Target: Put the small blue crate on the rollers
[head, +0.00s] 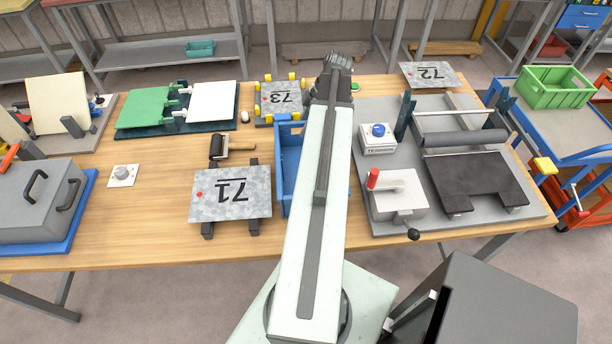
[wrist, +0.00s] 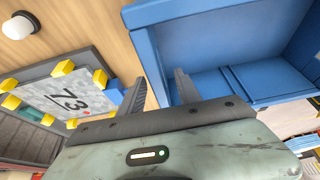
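The small blue crate (head: 283,185) stands on the wooden table, partly hidden behind my arm in the head view. In the wrist view the crate (wrist: 210,12) fills the upper right. My gripper (wrist: 159,77) is open, its two fingers at the crate's near left corner; one appears outside the wall and one over the inside. I cannot tell whether they touch it. In the head view my gripper's fingertips are hidden behind the wrist. A dark roller (head: 465,139) and a thin pale bar lie across the grey machine at the right; I cannot tell whether these are the task's rollers.
Plate 73 (head: 281,98) with yellow corner blocks lies just beyond the crate. Plate 71 (head: 231,194) and a hand roller (head: 236,147) lie left of it. A grey machine base (head: 455,215) is close on the right. A green crate (head: 553,88) sits on a blue cart.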

